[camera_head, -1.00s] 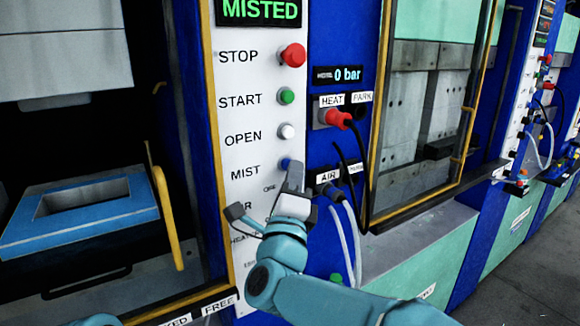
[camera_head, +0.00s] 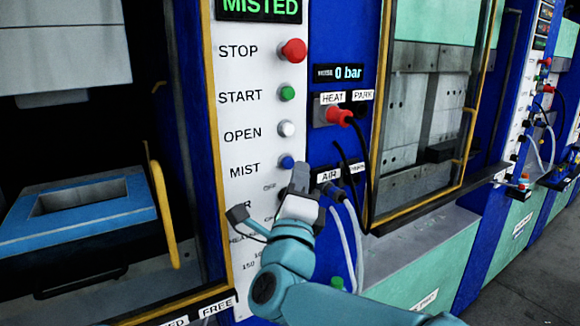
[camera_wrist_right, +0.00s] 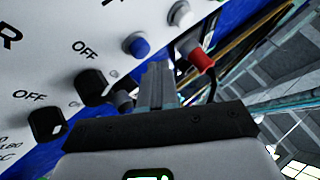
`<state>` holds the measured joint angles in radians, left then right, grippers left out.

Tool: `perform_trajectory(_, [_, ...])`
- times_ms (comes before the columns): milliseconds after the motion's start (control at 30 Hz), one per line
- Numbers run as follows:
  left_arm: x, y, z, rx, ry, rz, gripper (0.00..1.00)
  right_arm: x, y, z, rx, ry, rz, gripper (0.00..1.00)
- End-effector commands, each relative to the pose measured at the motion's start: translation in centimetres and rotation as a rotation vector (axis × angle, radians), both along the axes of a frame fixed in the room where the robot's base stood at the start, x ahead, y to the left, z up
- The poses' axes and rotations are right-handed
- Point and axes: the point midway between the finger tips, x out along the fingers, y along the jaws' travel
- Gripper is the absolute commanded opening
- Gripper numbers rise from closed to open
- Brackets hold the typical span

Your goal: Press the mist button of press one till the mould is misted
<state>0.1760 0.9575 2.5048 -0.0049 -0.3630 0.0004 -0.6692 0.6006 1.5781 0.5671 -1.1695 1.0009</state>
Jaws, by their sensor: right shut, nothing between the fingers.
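The blue mist button (camera_head: 287,162) sits on the white panel (camera_head: 240,100) beside the word MIST. It also shows in the right wrist view (camera_wrist_right: 137,45). The display (camera_head: 259,9) at the panel's top reads MISTED in green. My right gripper (camera_head: 299,178) is shut and empty, just below and right of the mist button and apart from it. In the right wrist view its shut fingers (camera_wrist_right: 157,85) point up toward the panel. The blue-framed mould (camera_head: 85,210) lies in the open press at the left. My left gripper is not in view.
Above the mist button are the white OPEN (camera_head: 286,129), green START (camera_head: 287,93) and red STOP (camera_head: 293,50) buttons. A red plug (camera_head: 339,116) with a black cable sits in the HEAT socket at right. A yellow handle (camera_head: 163,205) stands left of the panel.

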Motion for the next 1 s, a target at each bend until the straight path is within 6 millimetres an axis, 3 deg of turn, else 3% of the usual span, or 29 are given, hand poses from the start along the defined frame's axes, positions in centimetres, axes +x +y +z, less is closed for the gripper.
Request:
perform_trajectory(500, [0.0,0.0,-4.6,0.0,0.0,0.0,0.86,-3.5,-2.6,-0.3,0.002,-0.001,0.0,0.0])
perform_trajectory(1000, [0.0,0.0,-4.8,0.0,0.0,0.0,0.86,-4.0,-3.0,0.0,0.0,0.0,0.0,0.0])
